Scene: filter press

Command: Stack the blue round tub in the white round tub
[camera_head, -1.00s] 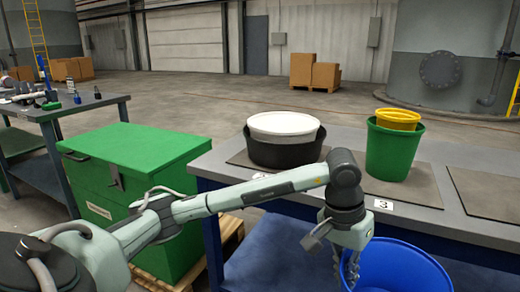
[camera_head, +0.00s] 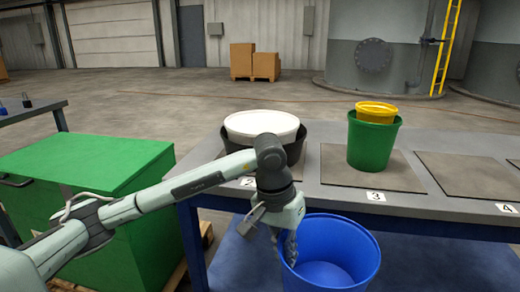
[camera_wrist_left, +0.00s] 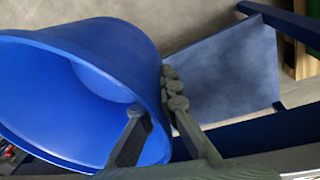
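The blue round tub (camera_head: 345,235) is off the table, in front of its edge, with its open mouth up in the head view. My left gripper (camera_head: 291,250) is shut on its left rim. In the left wrist view, one finger of the gripper (camera_wrist_left: 158,112) is inside the blue tub (camera_wrist_left: 60,95) and the other is outside against the wall. The white round tub (camera_head: 262,123) sits inside a black round tub (camera_head: 311,150) on the mat by label 2, behind my left gripper and wrist. My right gripper is not in view.
A green tub (camera_head: 371,148) with a yellow tub (camera_head: 376,111) in it stands on the mat by label 3. The mat (camera_head: 470,175) by label 4 is bare. A green chest (camera_head: 90,165) stands left of the table (camera_head: 325,200). A blue shelf (camera_head: 440,262) lies below.

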